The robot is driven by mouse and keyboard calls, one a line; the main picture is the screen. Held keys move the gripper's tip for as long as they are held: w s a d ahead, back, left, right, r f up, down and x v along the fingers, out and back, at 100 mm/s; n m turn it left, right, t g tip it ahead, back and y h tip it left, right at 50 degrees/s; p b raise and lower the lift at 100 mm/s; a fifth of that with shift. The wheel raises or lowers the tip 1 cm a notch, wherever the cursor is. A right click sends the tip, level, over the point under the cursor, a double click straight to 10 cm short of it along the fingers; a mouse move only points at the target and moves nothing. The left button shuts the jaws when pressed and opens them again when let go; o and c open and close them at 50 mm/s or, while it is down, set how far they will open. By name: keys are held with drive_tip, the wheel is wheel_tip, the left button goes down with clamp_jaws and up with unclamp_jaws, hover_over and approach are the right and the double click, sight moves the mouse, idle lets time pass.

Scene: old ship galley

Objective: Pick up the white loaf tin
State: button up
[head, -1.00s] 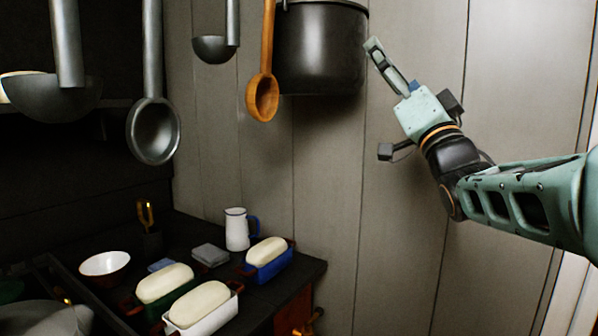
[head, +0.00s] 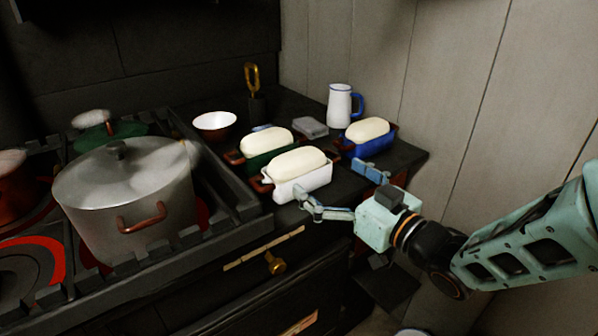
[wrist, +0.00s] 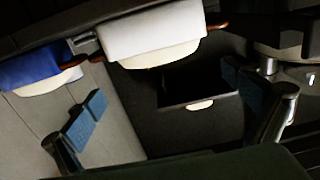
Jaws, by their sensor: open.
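The white loaf tin (head: 303,187) holds a pale loaf and sits near the front edge of the dark counter, with a brown handle at its left end. It also shows in the wrist view (wrist: 150,35), at the top, apart from the fingers. My gripper (head: 337,183) is open and empty, just right of and in front of the white tin in the head view. In the wrist view its two blue-padded fingers (wrist: 165,112) are spread wide, with nothing between them.
A green loaf tin (head: 258,163) stands close behind the white one. A blue loaf tin (head: 370,148) is to the right, near my gripper. A white jug (head: 340,105), a white bowl (head: 214,124) and a grey block (head: 310,127) stand farther back. A large pot (head: 125,190) is on the stove at left.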

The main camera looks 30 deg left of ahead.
sight(306, 164)
drive_tip(key=x, duration=0.3)
drive_tip(key=shift+a, duration=0.1)
drive_tip(key=b+x, duration=0.2)
drive_tip(key=x, duration=0.2)
drive_tip(key=shift+a+f, duration=0.2)
drive_tip(key=shift+w+a+r, duration=0.1)
drive_tip(key=shift+w+a, duration=0.2)
drive_tip(key=shift+a, duration=0.1)
drive_tip(key=c, duration=1.2)
drive_tip(key=shift+r, duration=0.1)
drive_tip(key=shift+c, duration=0.5)
drive_tip(key=shift+r, duration=0.1)
